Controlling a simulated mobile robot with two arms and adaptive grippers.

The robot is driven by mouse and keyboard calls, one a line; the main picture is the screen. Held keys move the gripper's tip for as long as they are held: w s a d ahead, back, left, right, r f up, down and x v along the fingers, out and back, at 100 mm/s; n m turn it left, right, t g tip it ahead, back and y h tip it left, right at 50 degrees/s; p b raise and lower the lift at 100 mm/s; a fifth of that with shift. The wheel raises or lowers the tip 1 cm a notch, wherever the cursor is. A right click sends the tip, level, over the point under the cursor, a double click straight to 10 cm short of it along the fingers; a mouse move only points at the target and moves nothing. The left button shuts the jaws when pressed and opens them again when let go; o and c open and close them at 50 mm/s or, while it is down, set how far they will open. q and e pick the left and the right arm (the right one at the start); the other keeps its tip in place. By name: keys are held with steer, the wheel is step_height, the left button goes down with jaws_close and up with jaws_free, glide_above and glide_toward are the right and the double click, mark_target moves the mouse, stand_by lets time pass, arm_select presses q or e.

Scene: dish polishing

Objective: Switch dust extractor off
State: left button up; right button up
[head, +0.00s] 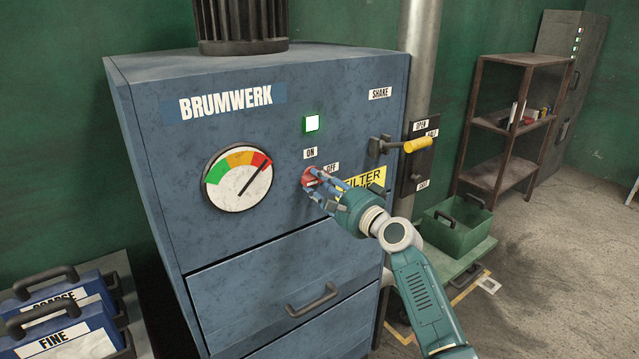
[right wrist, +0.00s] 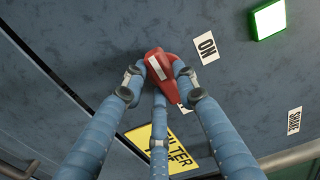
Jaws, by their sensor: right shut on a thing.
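The dust extractor (head: 200,130) is a blue cabinet marked BRUMWERK. Its red switch knob (head: 308,179) sits on the front between the ON label (head: 310,153) and the OFF label (head: 331,167). My right gripper (head: 316,177) is shut on the knob. In the right wrist view the fingers (right wrist: 158,78) close around the red knob (right wrist: 160,62), which bears a pale bar pointing along its length. The OFF label is mostly hidden there. A square lamp (head: 312,123) above the knob glows white with a green rim; it also glows in the right wrist view (right wrist: 269,19). My left gripper is out of view.
A round gauge (head: 238,178) has its needle in the red. A yellow-handled lever (head: 405,146) stands right of the knob. A drawer handle (head: 312,300) juts out below. A green bin (head: 457,222) and shelf (head: 510,125) are at right, filter boxes (head: 66,313) at lower left.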

stand_by(0.3)
steer(key=o, duration=1.2)
steer(key=shift+c, duration=0.2)
steer(key=v, duration=1.2)
